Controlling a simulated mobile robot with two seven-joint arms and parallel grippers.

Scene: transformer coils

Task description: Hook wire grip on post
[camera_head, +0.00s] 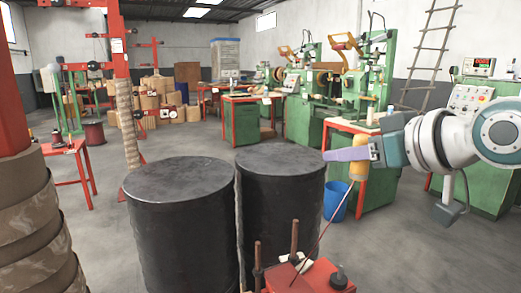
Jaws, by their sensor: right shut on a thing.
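My right gripper (347,155) reaches in from the right edge, above the floor to the right of the black drums. It is shut on the yellow-orange handle of what looks like the wire grip (357,171). A thin reddish rod or wire runs from the handle down and left to a red box-like top (312,277) at the bottom. Two brown upright posts stand there: a taller one (294,240) and one to its left (257,267). The handle is above and right of both posts, apart from them. Which post the task means cannot be told. My left gripper is not in view.
Two large black drums (180,185) stand close behind the posts. A small black knob (339,277) sits on the red top. A blue bucket (335,201) and green machines (378,185) stand behind my right gripper. Brown rolls on a red column (30,205) fill the left edge.

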